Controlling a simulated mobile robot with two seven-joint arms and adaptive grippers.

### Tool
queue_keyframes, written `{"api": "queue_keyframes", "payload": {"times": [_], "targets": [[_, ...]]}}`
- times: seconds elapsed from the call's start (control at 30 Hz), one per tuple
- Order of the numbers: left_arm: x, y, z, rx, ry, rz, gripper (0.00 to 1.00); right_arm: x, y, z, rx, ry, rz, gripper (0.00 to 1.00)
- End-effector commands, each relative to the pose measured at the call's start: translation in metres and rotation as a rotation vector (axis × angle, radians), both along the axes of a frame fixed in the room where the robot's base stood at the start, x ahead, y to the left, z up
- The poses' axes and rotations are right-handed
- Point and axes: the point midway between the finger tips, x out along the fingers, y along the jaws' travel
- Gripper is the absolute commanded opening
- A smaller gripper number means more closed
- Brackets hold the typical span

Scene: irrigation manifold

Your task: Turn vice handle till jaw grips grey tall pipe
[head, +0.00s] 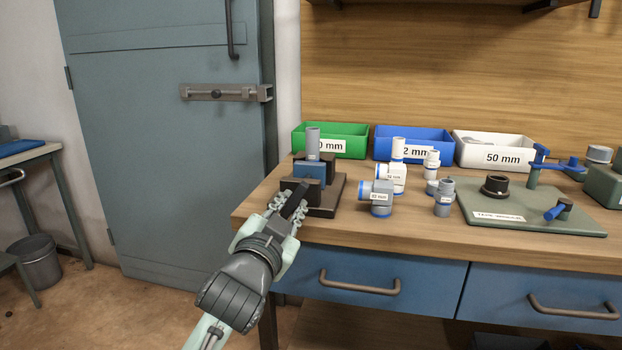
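The vice (325,208) stands on the workbench near its left end, with a dark brown base and a blue part (314,169). The grey tall pipe (313,140) stands upright in it. My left gripper (289,204) is at the vice's front left side, its fingers on either side of a dark bar (295,199) that looks like the vice handle. I cannot tell whether the fingers press on it. The gripper hides part of the vice, and the contact between jaw and pipe is not clear. My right gripper is not in view.
Grey and blue pipe fittings (382,197) stand right of the vice. Green (345,142), blue (428,150) and white (485,157) bins line the back. A green plate (530,215) with fixtures is at right.

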Motion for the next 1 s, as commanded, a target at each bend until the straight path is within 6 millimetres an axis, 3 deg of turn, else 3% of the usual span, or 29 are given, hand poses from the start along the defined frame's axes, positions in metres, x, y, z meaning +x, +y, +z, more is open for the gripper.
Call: {"api": "queue_keyframes", "payload": {"times": [0.1, 0.4, 0.63, 0.83, 0.87, 1.0], "targets": [[0.0, 0.0, 0.0, 0.0, 0.0, 0.0, 0.0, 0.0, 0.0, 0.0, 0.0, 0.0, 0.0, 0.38], [0.0, 0.0, 0.001, 0.02, -0.006, 0.001, 0.0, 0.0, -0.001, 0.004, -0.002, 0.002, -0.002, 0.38], [0.0, 0.0, 0.003, 0.183, -0.056, 0.001, 0.0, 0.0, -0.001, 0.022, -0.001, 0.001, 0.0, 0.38], [0.0, 0.001, -0.001, 0.333, -0.107, 0.001, 0.0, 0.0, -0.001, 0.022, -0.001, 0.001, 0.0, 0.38], [0.0, 0.0, -0.001, 0.326, -0.105, 0.001, 0.16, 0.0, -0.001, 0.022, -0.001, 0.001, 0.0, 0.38], [0.0, 0.0, 0.0, 0.322, -0.104, 0.001, 0.34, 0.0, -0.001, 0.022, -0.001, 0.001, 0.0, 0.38]]}}
